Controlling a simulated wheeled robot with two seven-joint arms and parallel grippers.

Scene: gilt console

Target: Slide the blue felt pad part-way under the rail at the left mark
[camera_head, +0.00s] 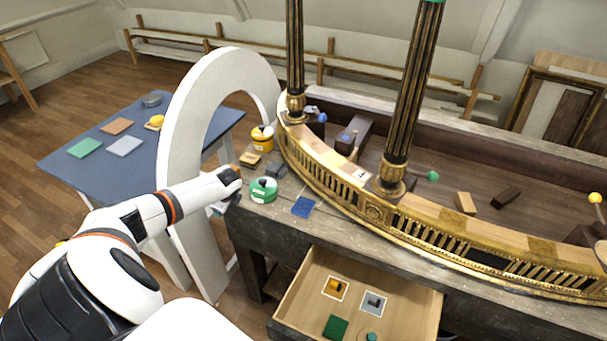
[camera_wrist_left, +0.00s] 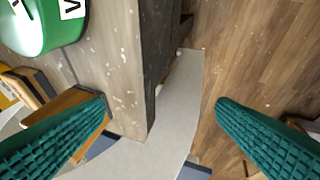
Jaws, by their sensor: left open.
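The blue felt pad (camera_head: 303,207) lies flat on the bench top, in front of the curved gilt rail (camera_head: 375,216) near its left part. A strip of bare bench seems to separate the pad from the rail. I cannot clearly make out the left mark. My left gripper (camera_head: 222,207) is at the bench's left end, left of the pad and apart from it. In the left wrist view its teal fingers (camera_wrist_left: 162,103) are wide apart with nothing between them, over the bench edge and floor. The pad is not in the wrist view. My right gripper is not in view.
A green tin (camera_head: 263,190) stands between my left gripper and the pad; a yellow tin (camera_head: 262,138) is behind. A white arch (camera_head: 185,130) stands beside my left arm. An open drawer (camera_head: 300,308) juts out below the bench front. Dark columns (camera_head: 412,90) rise from the rail.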

